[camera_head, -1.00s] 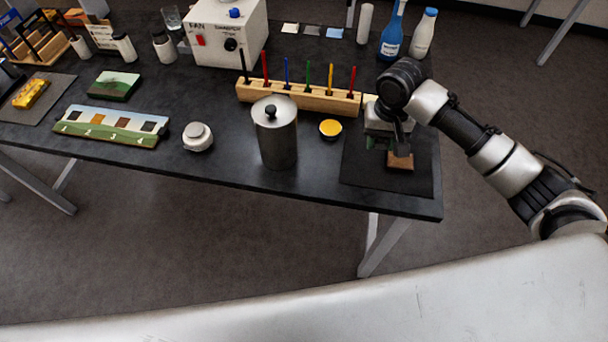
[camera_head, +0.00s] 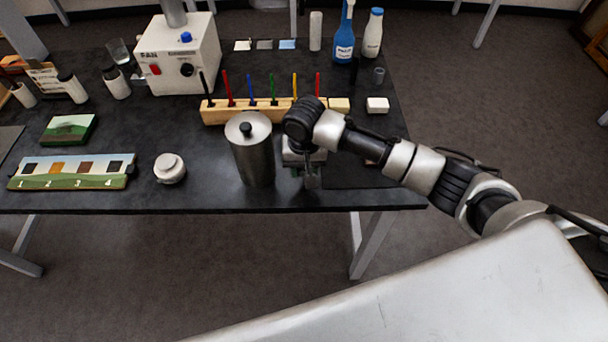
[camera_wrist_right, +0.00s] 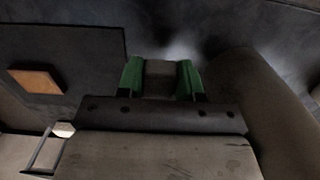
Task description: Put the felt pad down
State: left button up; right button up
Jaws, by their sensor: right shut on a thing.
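My right gripper (camera_head: 311,180) is low over the black table, just right of the metal canister. In the right wrist view its green fingers (camera_wrist_right: 161,82) are shut on a small grey-brown block-like piece (camera_wrist_right: 160,80), which I take to be the felt pad. In the head view the piece is small and hard to make out below the gripper. I cannot tell if it touches the table. My left gripper is not in view.
The metal canister (camera_head: 252,158) stands close to my gripper. A dark mat (camera_head: 345,175) lies to the right, with a copper-brown square (camera_wrist_right: 35,80) on it. Behind are a wooden pen rack (camera_head: 235,112) and a white block (camera_head: 377,105). The table's front edge is near.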

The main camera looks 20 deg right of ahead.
jog(key=shift+f+p, duration=0.3)
jog(key=shift+f, duration=1.75)
jog(key=shift+f, duration=0.1)
jog(key=o, duration=0.8)
jog(key=shift+o, duration=0.2)
notch_tip(320, 180, up, 12)
jog(key=shift+r+b, duration=0.1)
jog(key=shift+b, duration=0.3)
